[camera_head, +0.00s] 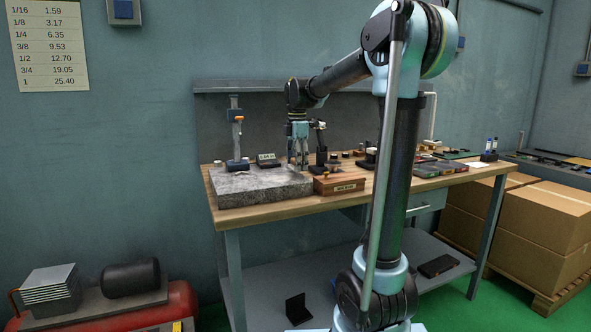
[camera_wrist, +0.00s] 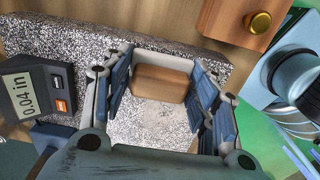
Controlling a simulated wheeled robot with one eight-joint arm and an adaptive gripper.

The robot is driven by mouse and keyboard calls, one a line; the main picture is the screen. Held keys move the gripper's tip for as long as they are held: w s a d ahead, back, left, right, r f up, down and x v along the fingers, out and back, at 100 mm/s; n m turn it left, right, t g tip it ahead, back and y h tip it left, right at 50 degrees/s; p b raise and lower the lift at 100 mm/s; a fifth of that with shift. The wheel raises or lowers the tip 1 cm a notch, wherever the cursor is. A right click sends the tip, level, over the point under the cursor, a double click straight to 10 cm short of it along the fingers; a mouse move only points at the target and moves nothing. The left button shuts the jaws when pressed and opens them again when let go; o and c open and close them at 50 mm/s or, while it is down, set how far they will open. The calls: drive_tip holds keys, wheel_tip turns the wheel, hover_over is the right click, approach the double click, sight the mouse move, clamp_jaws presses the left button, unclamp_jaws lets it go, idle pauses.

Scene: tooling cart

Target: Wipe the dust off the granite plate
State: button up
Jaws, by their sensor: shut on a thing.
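The granite plate (camera_head: 250,193) is a grey speckled slab at the left end of the wooden bench; its speckled top fills much of the wrist view (camera_wrist: 75,45). My gripper (camera_head: 298,163) points down over the plate's right part. In the wrist view, its blue-padded fingers (camera_wrist: 165,95) are closed on the two sides of a brown block (camera_wrist: 163,82). The block's underside is hidden, so I cannot tell whether it touches the plate. A paler, dusty-looking patch (camera_wrist: 165,123) shows on the granite beside the block.
A height gauge (camera_head: 237,140) stands on the plate, left of my gripper. A digital readout (camera_wrist: 28,92) is close by on the left. A wooden box (camera_head: 340,185) with a brass knob (camera_wrist: 259,22) sits beside the plate's right edge. Small tools crowd the bench further right.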

drive_tip(key=shift+w+r, duration=0.1)
drive_tip(key=shift+r, duration=2.8)
